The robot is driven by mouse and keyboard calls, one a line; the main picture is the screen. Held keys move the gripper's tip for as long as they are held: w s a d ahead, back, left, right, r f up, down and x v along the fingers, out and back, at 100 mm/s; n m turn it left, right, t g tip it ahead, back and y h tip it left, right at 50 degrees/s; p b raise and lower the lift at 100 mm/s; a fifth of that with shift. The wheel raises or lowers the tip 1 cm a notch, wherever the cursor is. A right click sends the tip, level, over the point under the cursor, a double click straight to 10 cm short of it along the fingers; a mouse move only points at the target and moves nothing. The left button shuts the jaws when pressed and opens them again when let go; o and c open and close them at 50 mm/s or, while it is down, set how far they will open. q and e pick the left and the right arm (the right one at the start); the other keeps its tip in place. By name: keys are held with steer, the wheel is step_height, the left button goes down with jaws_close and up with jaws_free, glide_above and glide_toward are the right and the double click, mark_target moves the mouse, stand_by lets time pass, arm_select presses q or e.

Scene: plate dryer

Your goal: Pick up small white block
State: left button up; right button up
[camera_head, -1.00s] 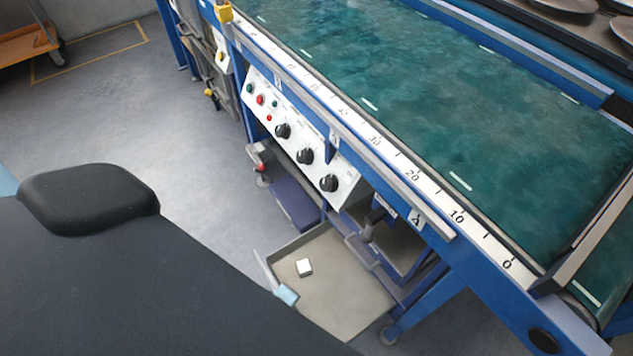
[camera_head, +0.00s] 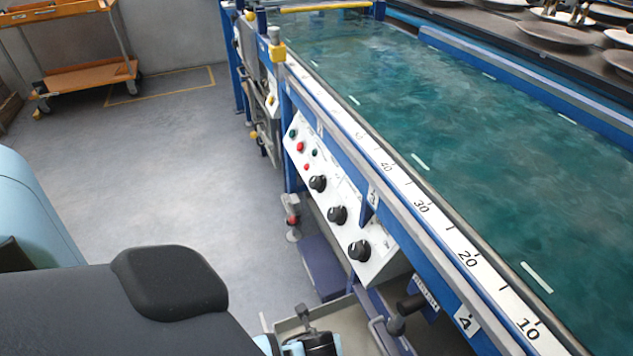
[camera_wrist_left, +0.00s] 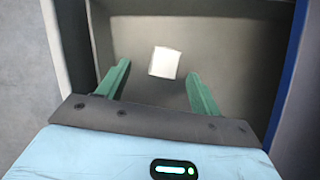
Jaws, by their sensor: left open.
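A small white block (camera_wrist_left: 165,62) shows in the left wrist view, lying on the bare floor of a shallow grey-beige tray (camera_wrist_left: 215,45). My left gripper (camera_wrist_left: 158,72) is open, with its two green fingers pointing into the tray. The block appears between and slightly beyond the fingertips, with a gap on both sides; how far below them it lies I cannot tell. In the head view only part of the tray (camera_head: 352,318) shows at the bottom edge, and my arm hides the block there. My right gripper is not in view.
The tray sits low beside the blue-framed conveyor with a green belt (camera_head: 450,130). A control panel with black knobs (camera_head: 337,214) and the frame overhang that side. A dark blue box (camera_head: 322,268) stands behind the tray. Open floor (camera_head: 150,165) lies left; an orange cart (camera_head: 90,77) is farther back.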

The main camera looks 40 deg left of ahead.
arm_select(q)
steer(key=shift+d+b+x, duration=0.2)
steer(key=shift+b+x, duration=0.65)
steer(key=shift+x, duration=0.55)
steer(key=shift+d+b+x, duration=0.2)
steer(key=shift+b+x, duration=0.6)
steer(key=shift+x, duration=0.65)
steer(key=shift+w+a+f, duration=0.1)
steer(key=shift+w+f, duration=0.15)
steer(key=shift+r, duration=0.1)
steer(key=shift+c, duration=0.8)
steer(key=c, duration=0.9)
steer(key=shift+r+p, duration=0.3)
steer(key=shift+r, duration=0.25)
step_height(320, 180, up, 8)
steer(key=p, duration=0.4)
steer(key=shift+r, duration=0.5)
